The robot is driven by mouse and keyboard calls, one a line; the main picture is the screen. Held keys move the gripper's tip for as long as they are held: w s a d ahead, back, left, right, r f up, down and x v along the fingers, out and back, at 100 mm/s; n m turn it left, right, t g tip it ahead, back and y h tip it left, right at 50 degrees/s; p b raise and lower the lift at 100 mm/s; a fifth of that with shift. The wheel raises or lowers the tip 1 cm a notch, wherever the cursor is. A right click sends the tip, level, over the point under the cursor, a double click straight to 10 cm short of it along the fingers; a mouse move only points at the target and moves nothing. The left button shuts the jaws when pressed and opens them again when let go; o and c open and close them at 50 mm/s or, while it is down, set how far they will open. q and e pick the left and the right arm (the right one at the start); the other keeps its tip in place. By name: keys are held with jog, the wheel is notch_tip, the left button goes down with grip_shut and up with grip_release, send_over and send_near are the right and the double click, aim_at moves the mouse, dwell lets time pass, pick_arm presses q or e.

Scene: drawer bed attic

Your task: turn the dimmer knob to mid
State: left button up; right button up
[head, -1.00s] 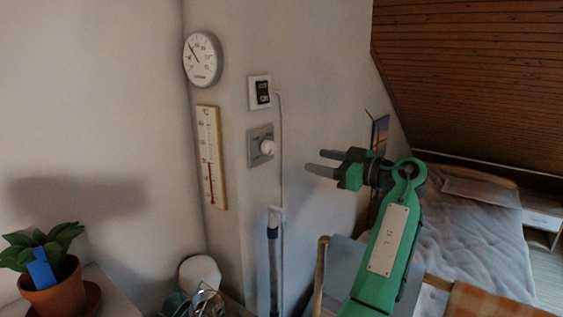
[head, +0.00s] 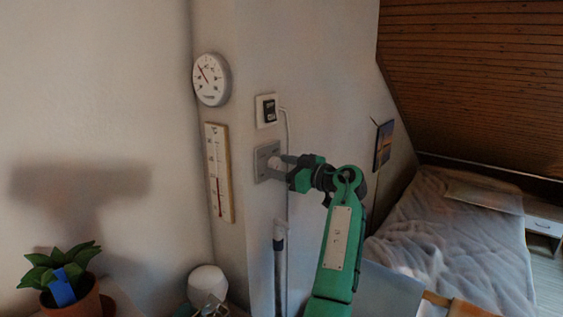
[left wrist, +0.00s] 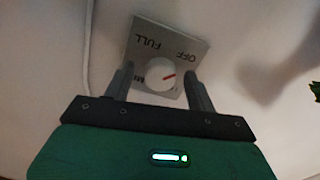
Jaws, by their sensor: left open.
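The dimmer knob (left wrist: 160,74) is a round white knob with a red pointer line, on a square grey plate (left wrist: 172,42) fixed to the wall. The plate reads FULL and OFF; another label is partly hidden behind a finger. The red line points roughly toward the right in the left wrist view. In the head view the plate (head: 262,160) is partly covered by my gripper. My left gripper (head: 280,163) is at the plate. Its fingers (left wrist: 158,88) are open, one on each side of the knob; I cannot tell whether they touch it. My right gripper is not in view.
A small display box (head: 266,110) with a cable sits above the plate. A round gauge (head: 211,80) and a thermometer (head: 218,172) hang to the left. A potted plant (head: 72,285) stands lower left, a bed (head: 450,235) lies right.

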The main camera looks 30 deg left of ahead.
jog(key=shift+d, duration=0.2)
pick_arm(q)
jog(key=c, duration=1)
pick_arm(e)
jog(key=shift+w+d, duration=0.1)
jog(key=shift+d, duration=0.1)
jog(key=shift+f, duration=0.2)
